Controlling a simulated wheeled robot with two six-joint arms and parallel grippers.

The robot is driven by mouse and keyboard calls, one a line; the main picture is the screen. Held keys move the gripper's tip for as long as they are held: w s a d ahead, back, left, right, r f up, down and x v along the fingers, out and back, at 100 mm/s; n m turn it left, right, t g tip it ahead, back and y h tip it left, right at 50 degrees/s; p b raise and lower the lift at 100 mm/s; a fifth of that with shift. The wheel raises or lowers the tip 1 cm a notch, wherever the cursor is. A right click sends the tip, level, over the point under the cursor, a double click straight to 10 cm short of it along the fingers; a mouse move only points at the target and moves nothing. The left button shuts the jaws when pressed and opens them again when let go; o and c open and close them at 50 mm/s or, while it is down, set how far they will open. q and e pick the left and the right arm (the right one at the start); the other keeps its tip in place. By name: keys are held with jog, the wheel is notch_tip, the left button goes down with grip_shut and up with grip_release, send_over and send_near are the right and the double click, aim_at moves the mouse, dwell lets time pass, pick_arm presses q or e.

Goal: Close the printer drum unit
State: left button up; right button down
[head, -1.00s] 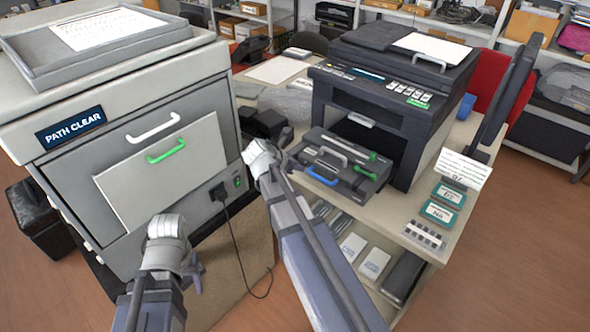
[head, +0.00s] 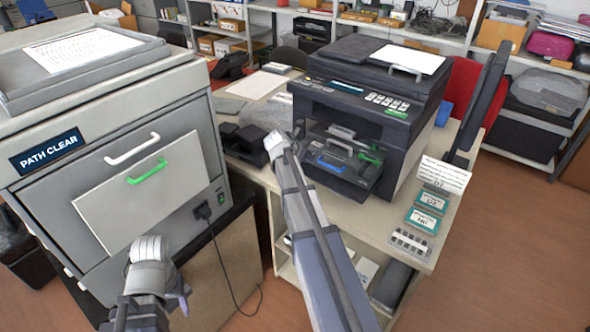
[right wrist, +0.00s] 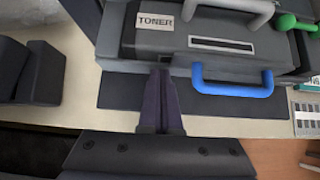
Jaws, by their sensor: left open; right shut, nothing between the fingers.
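The dark grey drum unit (head: 345,180) sits low in the front of the black printer (head: 375,100), its front end still standing out of the opening. It carries a grey handle, a blue handle (head: 330,167) and a green handle (head: 370,157). In the right wrist view the drum unit (right wrist: 165,55) shows a TONER label and the blue handle (right wrist: 232,90). My right gripper (right wrist: 160,72) is shut and empty, its tips at the unit's front edge, left of the blue handle; contact is unclear. My left gripper (head: 182,295) is open and empty before the grey cabinet, its fingers partly hidden.
The large grey PATH CLEAR cabinet (head: 180,180) stands at the left with a power cord hanging down. Black objects (head: 250,140) lie left of the printer.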

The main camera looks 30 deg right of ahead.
aim_at(320, 145)
jog(key=w+d, duration=0.1)
jog(key=d, duration=0.1)
jog(key=w+d, duration=0.1)
jog(key=d, duration=0.2)
jog(key=w+d, duration=0.1)
jog(key=d, duration=0.2)
jog(key=shift+w, duration=0.2)
